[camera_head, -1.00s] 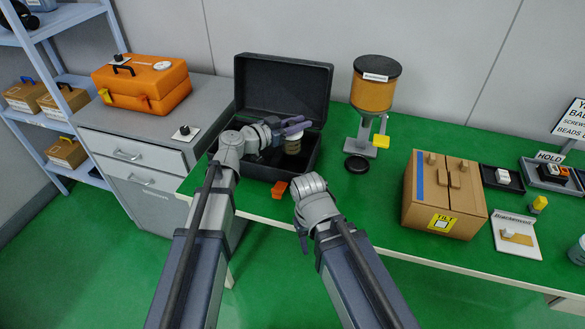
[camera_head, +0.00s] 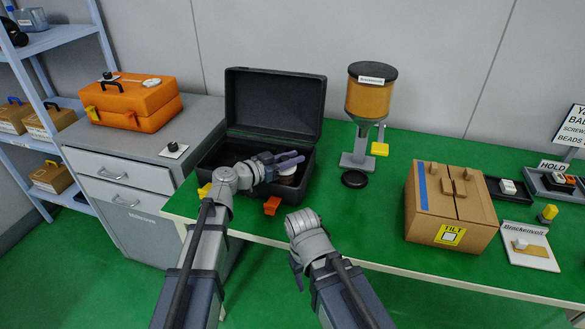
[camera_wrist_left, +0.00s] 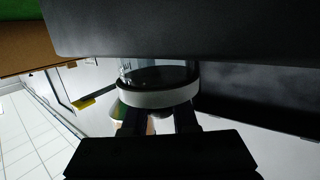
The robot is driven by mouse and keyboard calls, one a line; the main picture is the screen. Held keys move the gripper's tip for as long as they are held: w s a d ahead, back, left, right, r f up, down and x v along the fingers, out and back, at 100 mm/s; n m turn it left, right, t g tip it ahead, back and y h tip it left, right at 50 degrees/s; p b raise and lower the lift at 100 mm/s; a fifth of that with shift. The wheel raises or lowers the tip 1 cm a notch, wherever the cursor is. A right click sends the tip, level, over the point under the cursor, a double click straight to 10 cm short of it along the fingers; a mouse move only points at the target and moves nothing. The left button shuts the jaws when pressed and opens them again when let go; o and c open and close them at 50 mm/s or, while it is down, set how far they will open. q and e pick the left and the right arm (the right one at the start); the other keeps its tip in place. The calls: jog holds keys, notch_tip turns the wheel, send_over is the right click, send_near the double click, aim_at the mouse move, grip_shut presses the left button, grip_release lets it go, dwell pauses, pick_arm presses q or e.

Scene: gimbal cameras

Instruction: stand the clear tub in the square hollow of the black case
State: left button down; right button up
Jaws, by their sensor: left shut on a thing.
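The black case (camera_head: 232,103) stands open on the green table with its lid raised at the back. My left gripper (camera_head: 287,160) reaches into it from the left and is shut on the clear tub (camera_head: 288,179), at the right part of the case. In the left wrist view the tub's white rim (camera_wrist_left: 158,96) lies at the fingers, with the clear wall (camera_wrist_left: 157,72) beyond. The square hollow is hidden by my arm and the tub, so I cannot tell whether the tub's base is in it. My right arm ends near the table's front edge; its fingers are hidden.
An orange block (camera_head: 272,206) lies in front of the case. A black disc (camera_head: 354,179) and an amber hopper (camera_head: 369,99) stand to its right, then a cardboard box (camera_head: 420,222). A grey cabinet (camera_head: 118,170) with an orange toolbox (camera_head: 140,105) is at left.

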pick_arm(q)
jog(key=shift+f, duration=0.65)
pick_arm(e)
jog(key=shift+f, duration=0.7)
pick_arm(q)
jog(key=shift+f+b, duration=0.1)
jog(key=shift+b, duration=0.2)
jog(key=shift+f, duration=0.15)
jog(key=c, duration=0.7)
grip_release()
pick_arm(e)
jog(key=shift+f, duration=0.15)
pick_arm(q)
jog(key=shift+r, duration=0.25)
jog(key=shift+s+a, duration=0.25)
jog(key=p+v, duration=0.2)
jog(key=v, duration=0.9)
jog(key=shift+s+a, duration=0.1)
pick_arm(e)
notch_tip(320, 180, up, 2)
jog(key=shift+r, duration=0.1)
